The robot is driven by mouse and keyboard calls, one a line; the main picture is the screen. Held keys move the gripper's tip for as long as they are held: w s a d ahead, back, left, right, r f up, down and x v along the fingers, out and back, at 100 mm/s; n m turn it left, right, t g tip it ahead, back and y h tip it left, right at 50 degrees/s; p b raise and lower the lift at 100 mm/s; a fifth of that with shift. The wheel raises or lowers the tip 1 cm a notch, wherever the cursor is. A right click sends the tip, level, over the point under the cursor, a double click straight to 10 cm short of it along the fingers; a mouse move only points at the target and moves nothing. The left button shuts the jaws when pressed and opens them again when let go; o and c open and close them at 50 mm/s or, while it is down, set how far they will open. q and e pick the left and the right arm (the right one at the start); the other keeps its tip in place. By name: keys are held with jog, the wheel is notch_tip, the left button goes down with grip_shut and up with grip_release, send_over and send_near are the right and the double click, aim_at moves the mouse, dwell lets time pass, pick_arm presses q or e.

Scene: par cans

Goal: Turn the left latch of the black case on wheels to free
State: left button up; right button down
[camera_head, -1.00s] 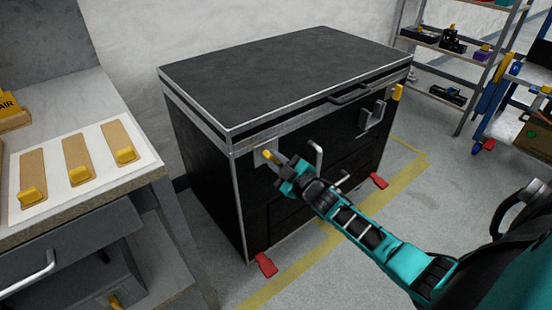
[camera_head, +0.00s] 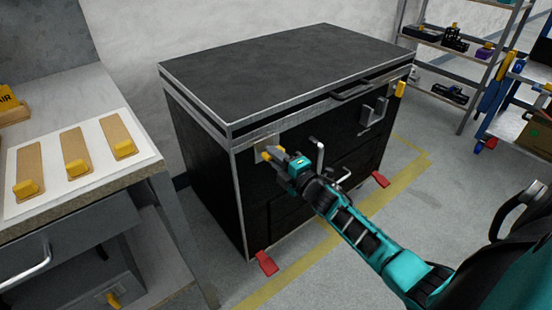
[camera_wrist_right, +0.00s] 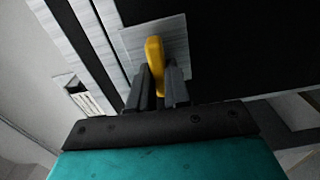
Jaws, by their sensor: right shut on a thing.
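The black case (camera_head: 290,75) has silver edges and stands on the floor in the head view. Its left latch (camera_head: 266,156) is a yellow lever on a pale metal plate on the front face, partly hidden by my right gripper. In the right wrist view the yellow lever (camera_wrist_right: 154,52) sits between the dark fingers of my right gripper (camera_wrist_right: 160,88), over the square plate (camera_wrist_right: 130,42). In the head view my right gripper (camera_head: 274,156) is shut on this lever. The right latch (camera_head: 400,89) is yellow and upright near the far front corner. My left gripper is not in view.
Red pedals (camera_head: 266,263) stick out at the case's foot. A grey handle (camera_head: 319,155) stands out close to my right gripper. A workbench (camera_head: 150,168) with yellow-ended wooden blocks is at the left. Shelves (camera_head: 465,48) stand at the back right. Floor before the case is open.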

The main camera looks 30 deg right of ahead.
jog(key=shift+w+r+n, duration=0.1)
jog(key=shift+r+n, duration=0.1)
jog(key=shift+n, duration=0.2)
jog(key=c, duration=1.3)
grip_release()
jog(key=shift+o, duration=1.1)
jog(key=shift+f, duration=0.1)
jog(key=s+p, duration=0.2)
jog(key=s, duration=1.1)
jog(key=shift+d, duration=0.45)
